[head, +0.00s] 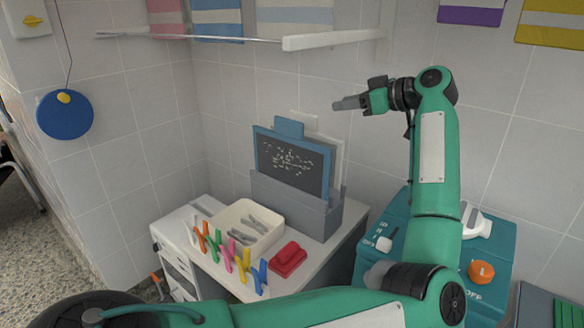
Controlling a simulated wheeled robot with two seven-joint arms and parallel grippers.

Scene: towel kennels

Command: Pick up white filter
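A white-framed panel, which looks like the white filter (338,158), stands upright in a grey-blue holder (290,207) on the small white cabinet. It is mostly hidden behind a dark filter (295,160) with a blue frame and pale specks. A pale tab (304,121) shows above them, next to a blue tab (289,127). My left gripper (345,103) is raised in front of the tiled wall, above and right of the holder, with its fingers pointing left. It appears to touch nothing; its finger gap cannot be made out. My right gripper is not in view.
A teal unit (500,250) with an orange knob (481,271) stands right. A rail (335,39) runs above.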

